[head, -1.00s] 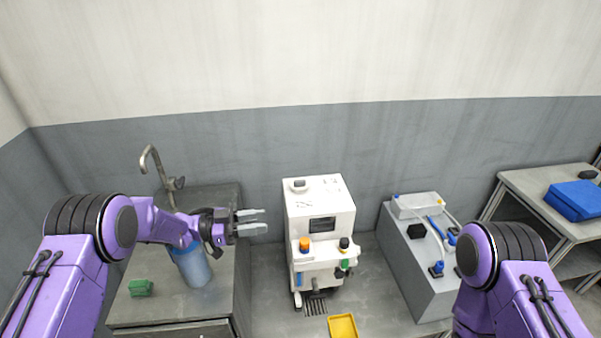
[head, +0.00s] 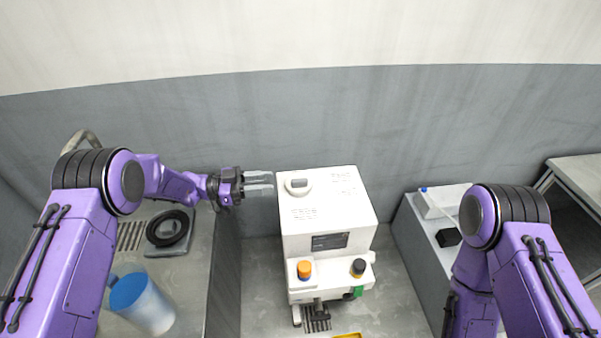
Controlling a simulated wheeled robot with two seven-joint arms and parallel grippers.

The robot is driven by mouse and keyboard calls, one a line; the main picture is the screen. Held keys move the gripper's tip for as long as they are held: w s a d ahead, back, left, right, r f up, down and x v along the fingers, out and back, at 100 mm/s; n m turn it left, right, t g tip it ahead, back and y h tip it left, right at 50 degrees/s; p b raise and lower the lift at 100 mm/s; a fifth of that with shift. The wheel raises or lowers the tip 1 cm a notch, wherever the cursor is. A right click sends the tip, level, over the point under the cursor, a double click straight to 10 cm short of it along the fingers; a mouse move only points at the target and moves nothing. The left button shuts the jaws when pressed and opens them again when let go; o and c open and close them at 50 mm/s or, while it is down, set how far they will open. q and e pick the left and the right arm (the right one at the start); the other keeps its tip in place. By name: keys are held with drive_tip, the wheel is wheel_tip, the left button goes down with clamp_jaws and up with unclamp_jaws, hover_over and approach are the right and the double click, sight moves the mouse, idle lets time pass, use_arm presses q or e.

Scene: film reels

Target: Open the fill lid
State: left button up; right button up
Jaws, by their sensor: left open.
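The white machine (head: 331,217) stands upright in the middle of the head view. On the left of its top is a round fill lid (head: 298,187) with a grey grip; it looks closed. The front has a dark display, an orange knob (head: 305,268) and a black knob (head: 358,267). My left gripper (head: 262,181) is open and empty, just left of the lid at the machine's top left edge, its fingers pointing right. A small gap seems to separate the fingertips from the lid. My right arm is at the right; its gripper is mostly hidden behind the arm or out of frame.
A blue pitcher (head: 143,302) stands on the left counter, below my left arm. A grey bench (head: 420,236) with a white box is at the right. A yellow tray (head: 347,336) shows at the bottom edge.

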sight(299, 179)
use_arm(q)
drive_tip(key=d, duration=0.2)
drive_tip(key=d+r+p, duration=0.1)
drive_tip(key=d, duration=0.1)
drive_tip(key=s+d+p, duration=0.1)
drive_tip(key=shift+s+d+r, duration=0.1)
drive_tip(key=shift+d+r, duration=0.3)
drive_tip(key=w+d, duration=0.1)
drive_tip(key=d, duration=0.1)
drive_tip(key=w+d+f+p, duration=0.1)
drive_tip(key=d, duration=0.1)
drive_tip(key=shift+w+f, duration=0.15)
drive_tip(key=shift+f, duration=0.05)
drive_tip(key=shift+s+r, duration=0.2)
drive_tip(key=shift+s, duration=0.1)
drive_tip(key=shift+c, duration=0.9)
clamp_jaws()
use_arm(e)
drive_tip(key=r, duration=0.1)
drive_tip(key=s+r, duration=0.1)
drive_tip(key=r, duration=0.2)
drive_tip(key=shift+s, duration=0.25)
